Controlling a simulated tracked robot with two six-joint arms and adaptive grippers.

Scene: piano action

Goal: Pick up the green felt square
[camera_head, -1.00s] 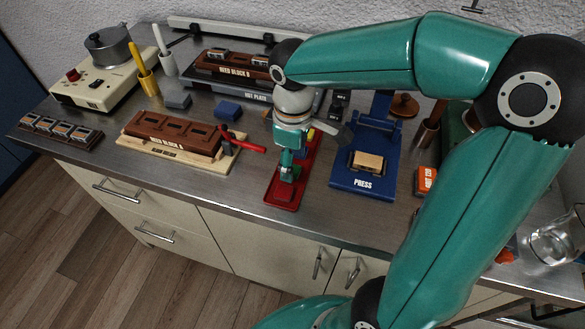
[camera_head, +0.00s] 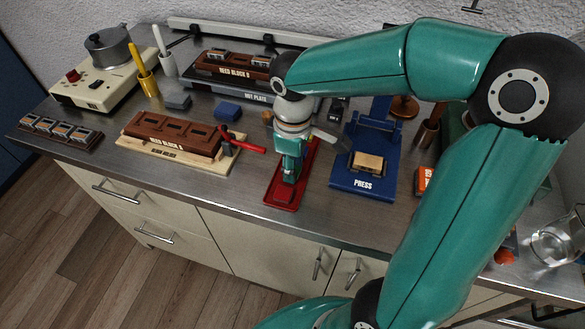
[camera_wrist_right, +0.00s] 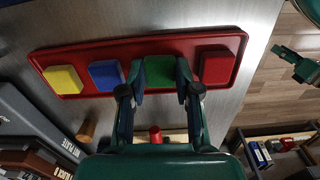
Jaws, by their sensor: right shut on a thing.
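The red tray (camera_head: 281,198) lies on the bench top, left of the blue press. In the right wrist view it holds a row of felt squares: yellow (camera_wrist_right: 63,80), blue (camera_wrist_right: 105,75), green and red (camera_wrist_right: 215,67). My right gripper (camera_head: 289,178) points down over the tray. In the right wrist view its fingers (camera_wrist_right: 160,80) are shut on the green felt square (camera_wrist_right: 160,68), one on each side. I cannot tell whether the square is clear of the tray floor. In the head view my gripper mostly hides the squares.
The blue press (camera_head: 363,184) stands right of the tray. A red-handled tool (camera_head: 245,147) lies by the reed block (camera_head: 170,135) on the left. The hot plate (camera_head: 250,97) is behind. A glass beaker (camera_head: 556,243) stands at far right.

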